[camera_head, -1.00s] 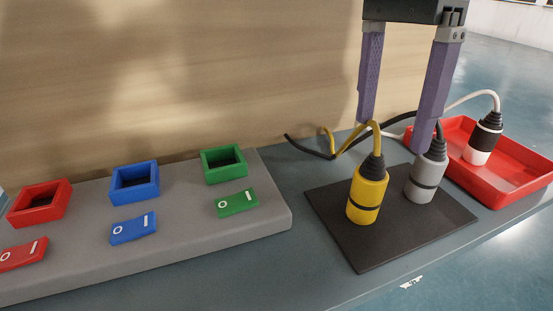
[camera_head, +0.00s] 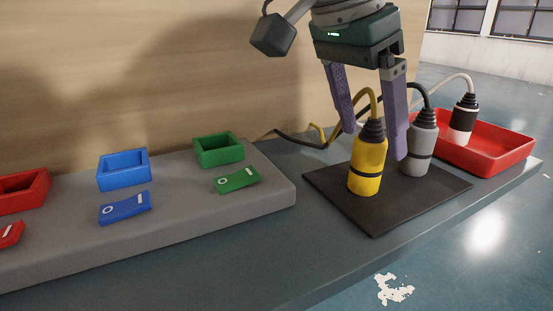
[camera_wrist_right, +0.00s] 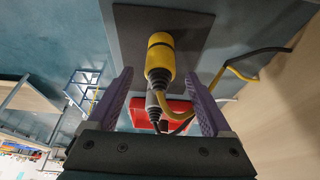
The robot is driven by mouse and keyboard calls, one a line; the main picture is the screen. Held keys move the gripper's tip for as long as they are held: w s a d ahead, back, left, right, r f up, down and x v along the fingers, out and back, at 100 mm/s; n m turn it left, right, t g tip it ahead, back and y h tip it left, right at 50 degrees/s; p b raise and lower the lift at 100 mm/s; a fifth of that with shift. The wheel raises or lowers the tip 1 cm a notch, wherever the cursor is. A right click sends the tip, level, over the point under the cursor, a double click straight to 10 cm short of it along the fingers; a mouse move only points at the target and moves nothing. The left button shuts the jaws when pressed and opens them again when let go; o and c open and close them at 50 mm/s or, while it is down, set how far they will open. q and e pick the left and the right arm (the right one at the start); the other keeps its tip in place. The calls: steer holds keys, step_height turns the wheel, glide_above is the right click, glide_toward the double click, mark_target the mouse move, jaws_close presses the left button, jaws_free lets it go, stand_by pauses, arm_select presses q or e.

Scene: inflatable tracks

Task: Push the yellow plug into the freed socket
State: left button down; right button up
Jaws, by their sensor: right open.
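The yellow plug (camera_head: 367,167) stands upright on a dark mat (camera_head: 375,219), its cable rising from the black top. My right gripper (camera_head: 374,141) is open above the mat, its purple fingers on either side of the yellow plug's upper part, not closed on it. In the right wrist view the yellow plug (camera_wrist_right: 160,58) lies between and beyond the open fingers (camera_wrist_right: 162,84). Red, blue (camera_head: 124,170) and green (camera_head: 219,149) square sockets sit on the grey block at left and look empty. My left gripper is out of view.
A grey plug (camera_head: 420,148) stands close right of the yellow one, near the right finger. A white plug (camera_head: 463,119) is in the red tray (camera_head: 490,154). Switches lie before the sockets. A wooden wall (camera_head: 150,70) stands behind. Cables run along the back.

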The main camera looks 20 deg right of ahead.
steer(key=shift+b+x, duration=0.45)
steer(key=shift+x, duration=0.75)
steer(key=shift+r, duration=0.1)
steer(key=shift+a, duration=0.1)
jaws_close()
